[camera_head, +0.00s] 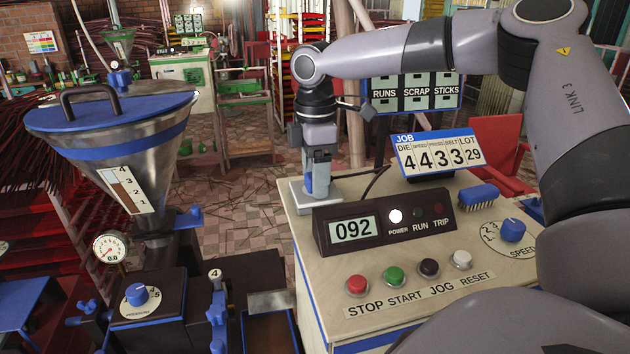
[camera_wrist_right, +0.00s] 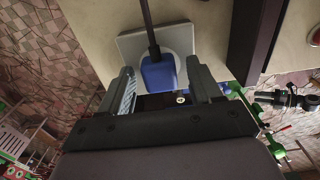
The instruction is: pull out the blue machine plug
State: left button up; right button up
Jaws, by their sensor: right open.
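The blue machine plug (camera_wrist_right: 158,73) sits in a light grey square socket plate (camera_wrist_right: 128,44), with its black cable running up the picture in the right wrist view. My right gripper (camera_head: 318,186) points down at the plate (camera_head: 298,200) on the near-left back corner of the machine top in the head view. Its two fingers stand on either side of the plug, open, with a gap showing beside the plug. In the head view the fingers mostly hide the plug. My left gripper is not in view.
A display box reading 092 (camera_head: 352,231) stands close to the right of the plate. The JOB card stand (camera_head: 437,153), a blue brush (camera_head: 478,196), a speed dial (camera_head: 512,230) and several push buttons share the machine top (camera_head: 400,265). A steel hopper (camera_head: 140,160) stands at left.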

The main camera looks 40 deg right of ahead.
jog(key=shift+c, duration=0.3)
dwell(0.4)
grip_shut()
jog(key=shift+r, duration=3.05)
